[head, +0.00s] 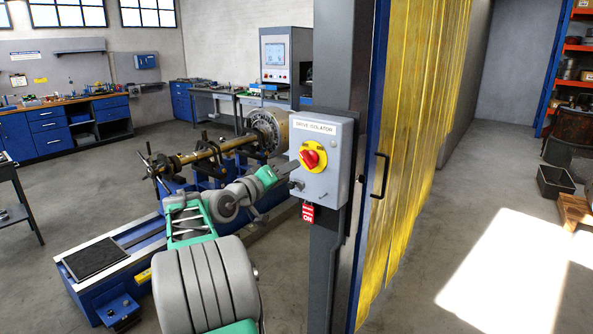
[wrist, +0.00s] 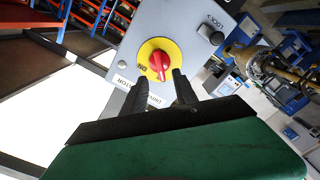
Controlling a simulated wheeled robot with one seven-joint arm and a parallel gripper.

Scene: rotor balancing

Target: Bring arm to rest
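The drive isolator is a grey box (head: 322,160) on a dark post, with a red rotary knob (head: 310,158) on a yellow disc. In the wrist view the red knob (wrist: 159,62) lies just beyond my fingertips, on the yellow disc (wrist: 150,50). My gripper (wrist: 160,78) is open, its two black fingers apart with nothing held between them. Whether a fingertip touches the knob is unclear. In the head view my arm reaches up to the left side of the box, and the fingers are hard to make out there.
A red tag (head: 308,212) hangs below the box. A blue-framed yellow strip curtain (head: 410,130) stands right of the post (head: 340,250). Behind my arm is the balancing machine with a rotor shaft (head: 205,152). Workbenches (head: 75,125) line the back; open floor lies right.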

